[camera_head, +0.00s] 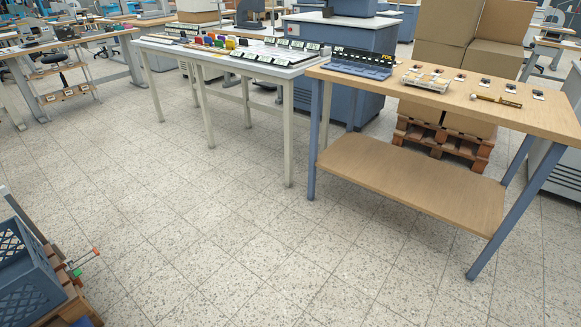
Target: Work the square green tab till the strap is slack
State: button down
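A small green piece (76,272) shows at the lower left, beside a blue crate. A thin rod runs up and right from near it to an orange-red end piece (96,251). The green piece is too small to tell whether it is the square tab. I cannot make out a strap or whether one is taut. My gripper is not in view.
The blue crate (22,262) sits on a wooden pallet (68,306) at the lower left. A wooden-topped bench (455,98) with small parts stands at right, and a white table (262,68) behind centre. Tiled floor (215,230) between is clear.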

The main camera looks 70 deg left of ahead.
aim_at(78, 271)
jog(key=u, duration=4)
jog(key=i, duration=1.5)
